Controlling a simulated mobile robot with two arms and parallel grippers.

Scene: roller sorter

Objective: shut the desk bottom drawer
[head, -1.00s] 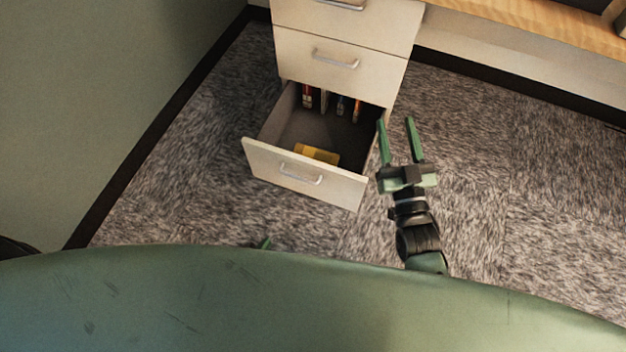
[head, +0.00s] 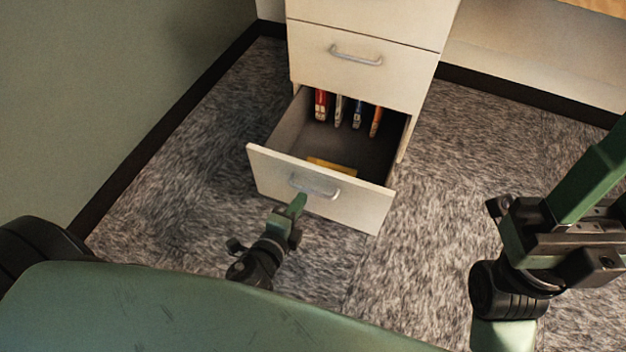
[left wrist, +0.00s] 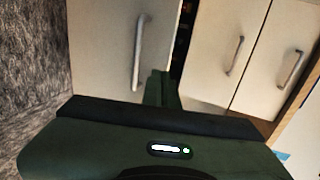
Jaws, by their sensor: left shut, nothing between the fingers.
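The desk bottom drawer (head: 350,208) is pulled open, its front standing well out from the pale desk cabinet (head: 390,80). Its metal handle (head: 314,188) is on the front panel. My left gripper (head: 298,203) is shut and empty, its tips close to the drawer front just below the handle. I cannot tell whether they touch it. In the left wrist view the shut fingers (left wrist: 160,88) are in front of the drawer front (left wrist: 105,40), beside its handle (left wrist: 139,52). My right gripper (head: 590,180) is at the right edge, away from the drawer, its fingertips cut off.
Several upright book-like items (head: 338,110) stand at the back of the drawer, and a yellow item (head: 332,165) lies behind its front. The drawer above (head: 350,75) is shut. A green wall (head: 110,90) is at the left. Carpet (head: 440,190) right of the drawer is clear.

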